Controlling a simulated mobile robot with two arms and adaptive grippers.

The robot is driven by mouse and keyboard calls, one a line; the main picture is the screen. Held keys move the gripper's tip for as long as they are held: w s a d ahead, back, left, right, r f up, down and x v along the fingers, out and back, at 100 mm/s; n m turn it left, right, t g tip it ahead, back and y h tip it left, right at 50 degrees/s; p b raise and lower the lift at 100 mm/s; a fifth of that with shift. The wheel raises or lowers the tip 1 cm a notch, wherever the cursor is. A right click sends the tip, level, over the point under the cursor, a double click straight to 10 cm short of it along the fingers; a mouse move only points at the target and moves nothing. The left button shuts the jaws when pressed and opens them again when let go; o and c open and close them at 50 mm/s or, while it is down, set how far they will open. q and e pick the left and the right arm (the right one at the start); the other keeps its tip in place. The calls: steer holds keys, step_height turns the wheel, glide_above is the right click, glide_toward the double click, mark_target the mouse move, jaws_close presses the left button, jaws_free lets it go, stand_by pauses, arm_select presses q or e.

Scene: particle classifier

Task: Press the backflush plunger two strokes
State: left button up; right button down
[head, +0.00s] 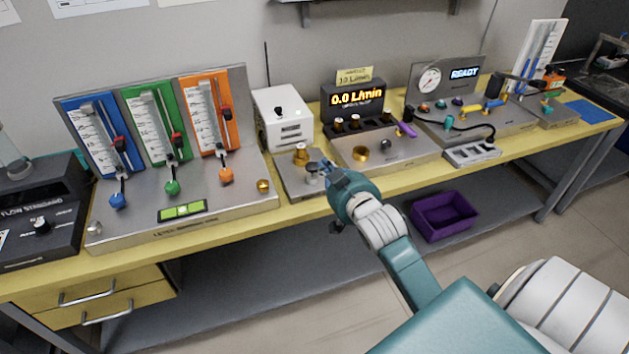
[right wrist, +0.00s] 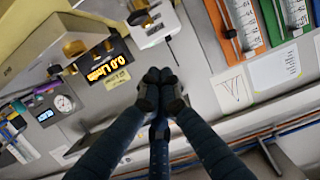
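A small steel block (head: 290,188) sits on the bench between the flowmeter panel and the display unit. It bears a brass fitting (head: 301,155) and a small silver round part (head: 312,179); I cannot tell for certain which part is the backflush plunger. My right gripper (head: 328,168) is just right of the silver part, partly covering the block; contact cannot be told. In the right wrist view its dark fingertips (right wrist: 160,88) meet. A blue bar (right wrist: 159,135) shows between the fingers; I cannot tell whether it is held. My left gripper is not in view.
The flowmeter panel (head: 135,222) with three coloured scales stands at left. A white box (head: 283,118) is behind the block. The display (head: 356,98) reads 0.0 L/min. A purple bin (head: 444,216) is below the bench.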

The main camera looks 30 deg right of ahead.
steer(key=p, duration=0.2)
glide_above(312, 167)
steer(key=s, duration=0.2)
step_height(312, 167, down, 3)
steer(key=shift+w+a+f, duration=0.1)
steer(key=shift+w+f, duration=0.1)
steer(key=shift+f, duration=0.8)
steer(key=shift+w+a+f, duration=0.1)
steer(key=shift+w+f, duration=0.1)
steer(key=shift+f, duration=0.75)
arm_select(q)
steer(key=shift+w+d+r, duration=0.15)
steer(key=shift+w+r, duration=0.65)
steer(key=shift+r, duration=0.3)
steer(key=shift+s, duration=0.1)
